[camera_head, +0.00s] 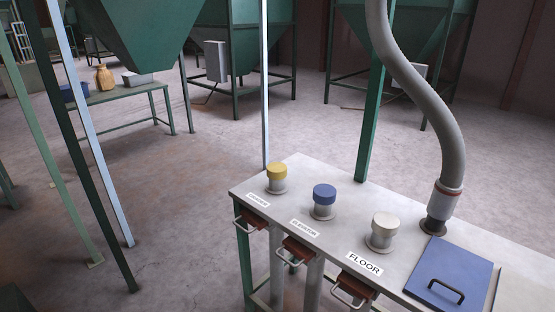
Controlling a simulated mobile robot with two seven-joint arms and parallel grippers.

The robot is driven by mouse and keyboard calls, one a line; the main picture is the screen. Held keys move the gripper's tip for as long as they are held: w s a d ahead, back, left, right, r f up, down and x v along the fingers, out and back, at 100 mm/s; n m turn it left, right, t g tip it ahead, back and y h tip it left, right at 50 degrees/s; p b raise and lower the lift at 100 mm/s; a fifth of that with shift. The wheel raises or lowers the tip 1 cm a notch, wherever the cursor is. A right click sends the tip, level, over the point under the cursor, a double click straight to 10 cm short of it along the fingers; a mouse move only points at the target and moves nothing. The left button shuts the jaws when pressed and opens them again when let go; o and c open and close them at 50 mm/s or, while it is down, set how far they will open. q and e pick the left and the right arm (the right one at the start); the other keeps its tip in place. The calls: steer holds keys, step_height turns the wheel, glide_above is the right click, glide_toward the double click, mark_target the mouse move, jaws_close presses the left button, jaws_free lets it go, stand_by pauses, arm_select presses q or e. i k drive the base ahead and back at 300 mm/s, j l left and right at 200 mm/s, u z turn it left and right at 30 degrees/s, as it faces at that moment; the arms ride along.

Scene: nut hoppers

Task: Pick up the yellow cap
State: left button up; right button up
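The yellow cap (277,171) sits upright on a short grey pipe stub (277,186) near the left end of the white-topped table (345,205). It is the leftmost of three capped stubs in a row. A small label (258,199), too small to read surely, lies in front of it. Neither of my grippers shows in this view.
Right of the yellow cap stand a blue cap (324,194) and a cream cap (385,225). Red slides with metal handles (296,252) stick out of the front edge. A grey hose (431,100) meets the table behind a blue lid (452,275). Green hopper legs stand around.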

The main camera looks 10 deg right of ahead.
mark_target(276, 171)
steer(key=i+j+z, duration=0.1)
steer(key=i+z, duration=0.2)
steer(key=z, duration=0.15)
steer(key=i+j+z, duration=0.25)
steer(key=z, duration=0.25)
